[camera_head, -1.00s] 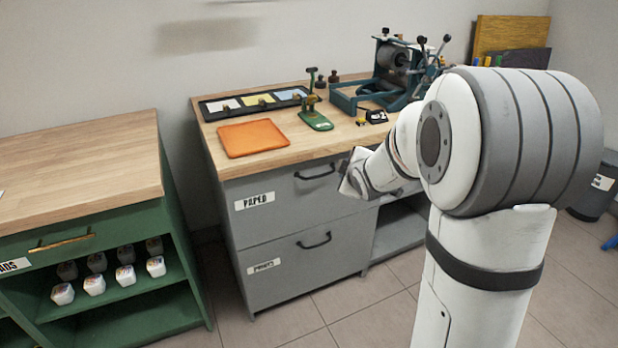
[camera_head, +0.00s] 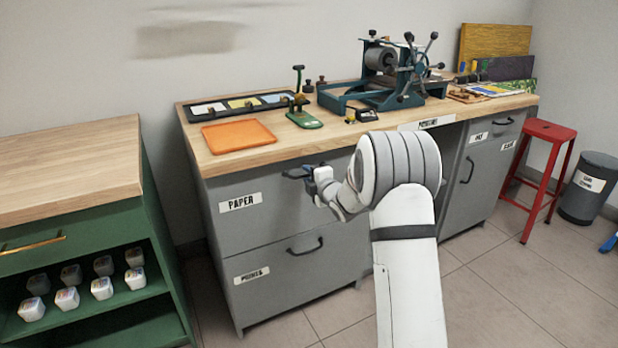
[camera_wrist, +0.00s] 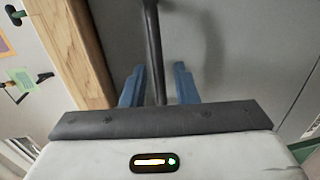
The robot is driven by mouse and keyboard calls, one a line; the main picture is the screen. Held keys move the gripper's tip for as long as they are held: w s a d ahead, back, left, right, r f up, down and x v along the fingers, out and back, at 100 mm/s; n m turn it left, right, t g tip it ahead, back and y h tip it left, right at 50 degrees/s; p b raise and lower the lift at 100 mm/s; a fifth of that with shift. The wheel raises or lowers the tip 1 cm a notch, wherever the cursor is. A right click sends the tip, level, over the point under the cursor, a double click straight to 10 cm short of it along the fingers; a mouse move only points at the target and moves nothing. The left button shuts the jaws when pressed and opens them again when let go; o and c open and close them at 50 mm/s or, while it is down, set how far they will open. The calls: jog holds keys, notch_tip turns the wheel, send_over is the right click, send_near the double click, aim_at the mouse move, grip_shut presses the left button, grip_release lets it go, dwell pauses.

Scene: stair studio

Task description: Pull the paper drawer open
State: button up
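The paper drawer (camera_head: 262,208) is the grey upper drawer with a "PAPER" label, and its front looks flush with the cabinet. Its dark bar handle (camera_head: 291,173) is partly hidden behind my gripper (camera_head: 314,177) in the head view. In the wrist view the handle (camera_wrist: 153,52) runs down between the two blue fingers of my gripper (camera_wrist: 159,86). The fingers stand apart with a gap on each side of the bar, so my gripper is open around the handle and not clamped on it.
Below is another grey drawer (camera_head: 290,280) with its own handle. The wooden worktop (camera_head: 290,148) above holds an orange tray (camera_head: 238,135), a green tool (camera_head: 304,119) and a press (camera_head: 385,80). A green cabinet (camera_head: 95,235) stands at left, a red stool (camera_head: 545,132) at right.

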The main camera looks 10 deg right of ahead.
jog(key=shift+w+a, duration=0.15)
jog(key=shift+w, duration=0.25)
jog(key=shift+c, duration=0.5)
grip_shut()
